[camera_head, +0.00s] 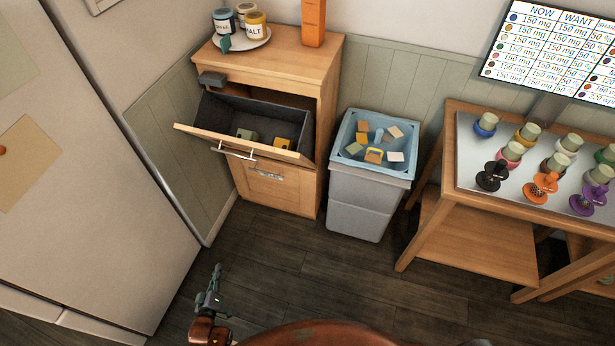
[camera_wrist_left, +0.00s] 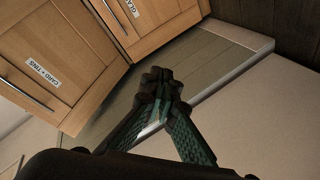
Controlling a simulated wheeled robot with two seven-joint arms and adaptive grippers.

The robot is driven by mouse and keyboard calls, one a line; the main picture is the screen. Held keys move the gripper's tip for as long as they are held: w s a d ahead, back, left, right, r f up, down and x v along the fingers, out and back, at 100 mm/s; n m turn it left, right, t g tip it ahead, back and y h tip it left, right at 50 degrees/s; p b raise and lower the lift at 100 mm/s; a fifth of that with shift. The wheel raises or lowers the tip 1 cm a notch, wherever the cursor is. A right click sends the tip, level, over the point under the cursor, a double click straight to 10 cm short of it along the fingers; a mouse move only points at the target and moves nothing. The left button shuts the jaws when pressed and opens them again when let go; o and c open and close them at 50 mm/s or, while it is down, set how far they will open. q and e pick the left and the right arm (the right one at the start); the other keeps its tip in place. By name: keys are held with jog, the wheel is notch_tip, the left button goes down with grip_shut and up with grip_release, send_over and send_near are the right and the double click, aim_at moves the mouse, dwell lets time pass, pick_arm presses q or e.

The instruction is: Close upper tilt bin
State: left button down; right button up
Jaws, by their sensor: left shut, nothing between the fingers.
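The upper tilt bin (camera_head: 245,144) is tipped open at the front of the wooden cabinet in the head view. Its dark inside shows, with a few small green and yellow items in it, and a bar handle sits on its front. The lower bin front (camera_head: 270,184) is shut. My left gripper (camera_head: 215,272) is low at the bottom left of the head view, well in front of and below the open bin, touching nothing. In the left wrist view its fingers (camera_wrist_left: 158,76) are together and empty, with wooden labelled fronts beyond. My right gripper is not seen.
A pale fridge-like panel (camera_head: 80,180) stands at the left. A grey bin (camera_head: 362,200) with a blue tray of blocks stands right of the cabinet. A wooden table (camera_head: 480,215) with colourful stoppers is at the right. The dark floor between is clear.

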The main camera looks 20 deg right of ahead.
pick_arm(q)
jog(key=w+d+r+n+t+h+b, duration=0.3)
jog(key=w+d+r+t+h+b, duration=0.1)
jog(key=w+d+r+b, duration=0.6)
pick_arm(e)
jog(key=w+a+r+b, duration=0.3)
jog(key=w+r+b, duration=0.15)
jog(key=b, duration=0.25)
pick_arm(q)
jog(key=w+d+r+n+t+h+b, duration=0.1)
jog(key=w+d+r+h, duration=0.2)
jog(key=r, duration=0.8)
jog(key=w+d+r+n+t+h+b, duration=0.1)
jog(key=w+d+r+h, duration=0.3)
jog(key=w+d+r, duration=0.4)
jog(key=shift+w+d+r+n+t, duration=0.25)
jog(key=shift+r+t, duration=0.55)
jog(key=shift+r, duration=0.6)
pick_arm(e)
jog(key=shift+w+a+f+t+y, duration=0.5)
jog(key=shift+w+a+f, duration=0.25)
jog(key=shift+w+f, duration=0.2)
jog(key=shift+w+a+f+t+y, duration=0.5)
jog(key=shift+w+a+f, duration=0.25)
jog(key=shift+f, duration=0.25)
pick_arm(q)
jog(key=shift+s, duration=0.1)
